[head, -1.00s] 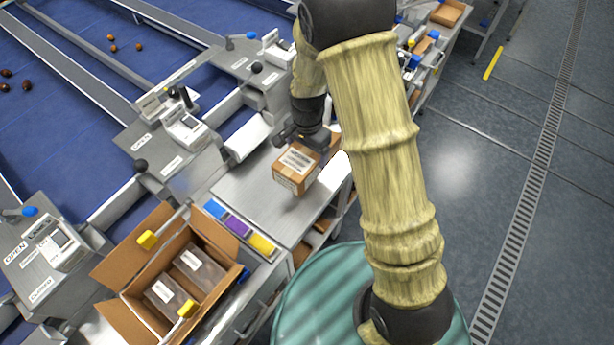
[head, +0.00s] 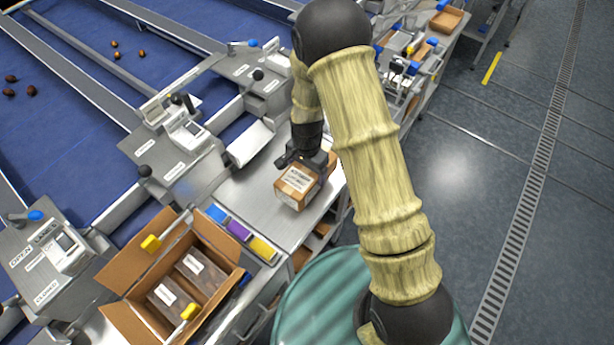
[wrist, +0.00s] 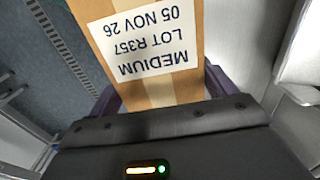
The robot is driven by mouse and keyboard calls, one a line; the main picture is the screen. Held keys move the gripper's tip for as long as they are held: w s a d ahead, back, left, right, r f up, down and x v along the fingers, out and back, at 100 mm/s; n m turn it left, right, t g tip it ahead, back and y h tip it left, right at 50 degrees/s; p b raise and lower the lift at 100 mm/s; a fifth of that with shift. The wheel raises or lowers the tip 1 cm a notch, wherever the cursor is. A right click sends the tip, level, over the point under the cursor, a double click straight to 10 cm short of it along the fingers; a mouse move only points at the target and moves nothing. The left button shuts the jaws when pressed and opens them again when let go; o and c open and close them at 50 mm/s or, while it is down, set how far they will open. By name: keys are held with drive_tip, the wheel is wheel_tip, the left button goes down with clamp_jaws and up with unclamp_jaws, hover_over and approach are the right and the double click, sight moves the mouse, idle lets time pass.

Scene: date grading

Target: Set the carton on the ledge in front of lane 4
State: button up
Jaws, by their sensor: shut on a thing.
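The carton (head: 294,187) is a small closed brown box with a white label, at the metal ledge (head: 251,187) in the head view. My gripper (head: 312,160) is shut on it from behind. In the wrist view the carton (wrist: 185,75) stands between the two fingers of my gripper (wrist: 160,100), its label reading MEDIUM, LOT R357, 05 NOV 26. I cannot tell whether its underside touches the ledge. No lane number is legible in the head view.
An open carton (head: 120,272) with clear packs inside stands at lower left. Blue, purple and yellow blocks (head: 238,230) lie beside it. Lane gates with levers (head: 170,150) line the blue belt (head: 75,95).

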drive_tip(key=shift+f+p, duration=0.65)
drive_tip(key=shift+f, duration=1.4)
drive_tip(key=shift+f, duration=0.2)
drive_tip(key=o, duration=1.5)
drive_tip(key=shift+r, duration=0.1)
drive_tip(key=shift+r+b, duration=1.75)
drive_tip(key=shift+r, duration=4.35)
